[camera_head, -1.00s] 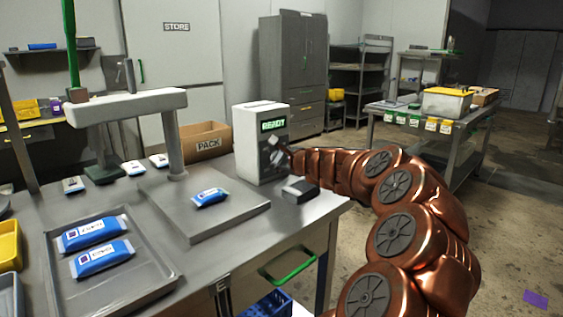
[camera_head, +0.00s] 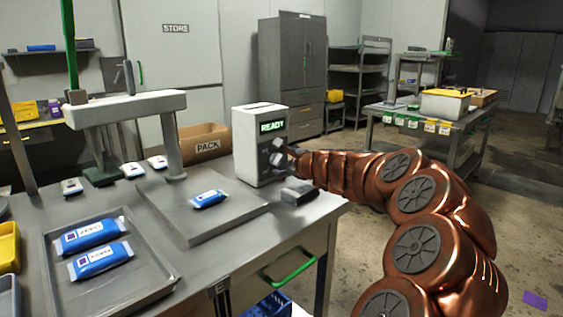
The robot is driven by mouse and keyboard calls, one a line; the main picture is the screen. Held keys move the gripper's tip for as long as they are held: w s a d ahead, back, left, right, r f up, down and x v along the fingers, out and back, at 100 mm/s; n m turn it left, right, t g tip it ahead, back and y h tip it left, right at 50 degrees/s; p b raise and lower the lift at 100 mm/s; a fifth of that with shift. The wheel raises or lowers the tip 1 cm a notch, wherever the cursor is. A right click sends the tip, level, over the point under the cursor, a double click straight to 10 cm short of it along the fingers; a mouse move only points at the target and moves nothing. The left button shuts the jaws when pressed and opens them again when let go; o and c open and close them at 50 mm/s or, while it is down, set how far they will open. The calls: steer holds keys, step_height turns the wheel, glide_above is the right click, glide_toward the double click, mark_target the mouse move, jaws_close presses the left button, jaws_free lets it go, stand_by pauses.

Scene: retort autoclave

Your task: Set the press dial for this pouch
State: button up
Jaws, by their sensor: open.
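The press control box (camera_head: 249,150) is white and stands at the back right of the steel table, its screen (camera_head: 272,126) reading READY. The dial is on its front face, largely hidden by my gripper (camera_head: 277,155), which is open at that face. I cannot tell whether the fingers touch the dial.
A grey tray (camera_head: 152,292) with two blue pouches (camera_head: 92,235) is at the front left. A small dark block (camera_head: 298,194) sits by the table's right edge. A PACK carton (camera_head: 203,143) stands behind. Several small white items lie at the back left.

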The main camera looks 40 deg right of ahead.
steer(key=v, duration=0.8)
steer(key=shift+s, duration=0.35)
steer(key=shift+r, duration=0.1)
